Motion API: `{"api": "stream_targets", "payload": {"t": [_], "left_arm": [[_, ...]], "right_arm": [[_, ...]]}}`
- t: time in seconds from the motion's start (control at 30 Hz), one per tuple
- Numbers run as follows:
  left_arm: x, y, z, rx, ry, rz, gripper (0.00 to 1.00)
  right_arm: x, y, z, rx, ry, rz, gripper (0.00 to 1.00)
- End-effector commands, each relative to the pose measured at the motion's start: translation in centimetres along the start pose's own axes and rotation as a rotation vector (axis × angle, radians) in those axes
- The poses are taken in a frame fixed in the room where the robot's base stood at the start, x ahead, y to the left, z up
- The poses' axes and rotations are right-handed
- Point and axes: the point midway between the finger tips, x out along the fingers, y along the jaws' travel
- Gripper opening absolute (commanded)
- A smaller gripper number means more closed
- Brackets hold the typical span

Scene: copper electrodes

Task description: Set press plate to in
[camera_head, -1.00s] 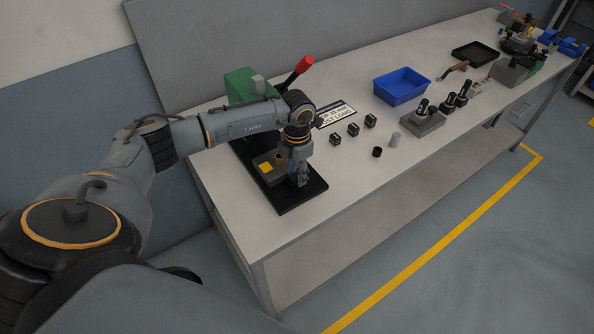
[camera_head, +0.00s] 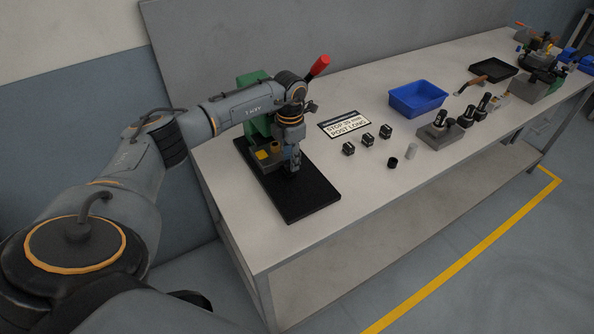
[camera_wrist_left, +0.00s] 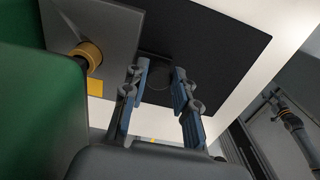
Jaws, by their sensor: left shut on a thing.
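The press stands at the near left end of the bench, with a green body (camera_head: 258,127), a red-tipped lever (camera_head: 319,67) and a black base (camera_head: 308,198). My left gripper (camera_head: 293,167) points down over the base, close beside the grey block with a yellow patch (camera_head: 262,155). In the left wrist view, the gripper (camera_wrist_left: 158,78) is shut on a dark piece with a faint round outline, which I take to be the press plate (camera_wrist_left: 156,84). The dark piece barely stands out from the base. A brass-coloured cylinder (camera_wrist_left: 88,55) is beside the fingers. My right gripper is out of view.
A sign (camera_head: 344,124) lies right of the press. Several small black blocks (camera_head: 367,139) and a light cylinder (camera_head: 412,150) stand before it. A blue bin (camera_head: 418,98), a grey holder (camera_head: 437,136) and a black tray (camera_head: 493,69) are further along. The bench front has free room.

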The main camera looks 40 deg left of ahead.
Motion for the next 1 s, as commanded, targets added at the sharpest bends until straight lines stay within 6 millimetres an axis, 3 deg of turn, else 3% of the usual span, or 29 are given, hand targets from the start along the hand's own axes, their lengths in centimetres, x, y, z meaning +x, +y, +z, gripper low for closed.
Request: {"api": "stream_targets", "payload": {"t": [0.27,0.3,0.4,1.0], "left_arm": [[-0.34,0.55,0.02,-0.003,-0.006,0.011,0.00],[-0.35,0.58,0.01,-0.003,-0.006,0.012,0.36],[-0.32,0.55,-0.01,-0.003,-0.005,0.011,0.51],[-0.17,0.23,-0.03,-0.001,-0.002,0.006,0.51]], "right_arm": [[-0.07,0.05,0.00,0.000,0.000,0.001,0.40],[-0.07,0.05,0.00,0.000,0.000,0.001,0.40],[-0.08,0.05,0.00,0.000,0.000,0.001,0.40],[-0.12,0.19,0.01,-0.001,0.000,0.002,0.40]]}}
